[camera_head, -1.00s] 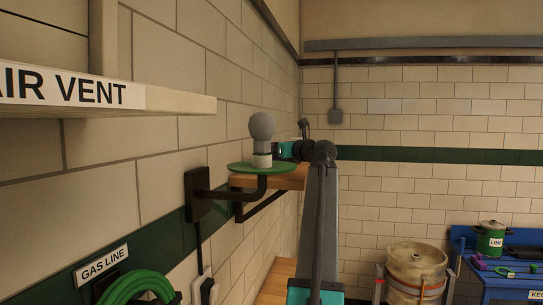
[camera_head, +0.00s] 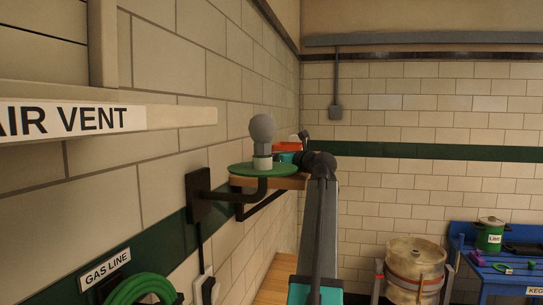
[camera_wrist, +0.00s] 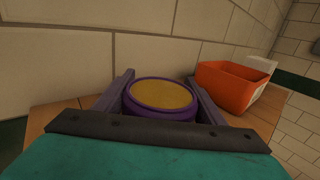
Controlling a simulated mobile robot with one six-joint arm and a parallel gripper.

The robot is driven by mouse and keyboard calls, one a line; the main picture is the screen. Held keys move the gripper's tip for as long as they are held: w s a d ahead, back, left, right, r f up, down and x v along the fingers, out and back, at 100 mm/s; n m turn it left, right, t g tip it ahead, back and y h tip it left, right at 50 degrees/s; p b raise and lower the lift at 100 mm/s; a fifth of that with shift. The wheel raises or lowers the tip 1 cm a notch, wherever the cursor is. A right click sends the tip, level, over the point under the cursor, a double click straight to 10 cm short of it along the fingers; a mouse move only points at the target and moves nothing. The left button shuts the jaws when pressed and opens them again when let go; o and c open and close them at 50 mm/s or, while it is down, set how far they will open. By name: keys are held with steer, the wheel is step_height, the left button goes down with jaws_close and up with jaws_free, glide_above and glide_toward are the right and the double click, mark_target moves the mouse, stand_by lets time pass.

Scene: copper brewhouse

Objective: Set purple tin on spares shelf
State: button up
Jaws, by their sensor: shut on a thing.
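The purple tin (camera_wrist: 160,112), with a gold-brown top, stands upright between the two jaws in the wrist view. My gripper (camera_wrist: 160,80) is shut on it, one finger on each side. The tin is over a wooden shelf (camera_wrist: 268,108) against the tiled wall; I cannot tell whether its base touches the wood. In the head view, the wooden shelf (camera_head: 292,182) shows beyond a green disc, and the tin is hidden there. No shelf label is readable.
An orange bin (camera_wrist: 226,92) stands just right of the tin on the shelf, with a white object (camera_wrist: 262,66) behind it. In the head view, a round grey knob (camera_head: 262,128) on a green bracketed disc (camera_head: 248,171) stands before the shelf. A keg (camera_head: 415,262) stands lower right.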

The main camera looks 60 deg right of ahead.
steer(key=shift+f, duration=0.1)
steer(key=o, duration=1.2)
steer(key=shift+o, duration=0.2)
steer(key=shift+s, duration=0.1)
steer(key=b+v, duration=0.5)
steer(key=v, duration=0.5)
steer(key=shift+v, duration=0.95)
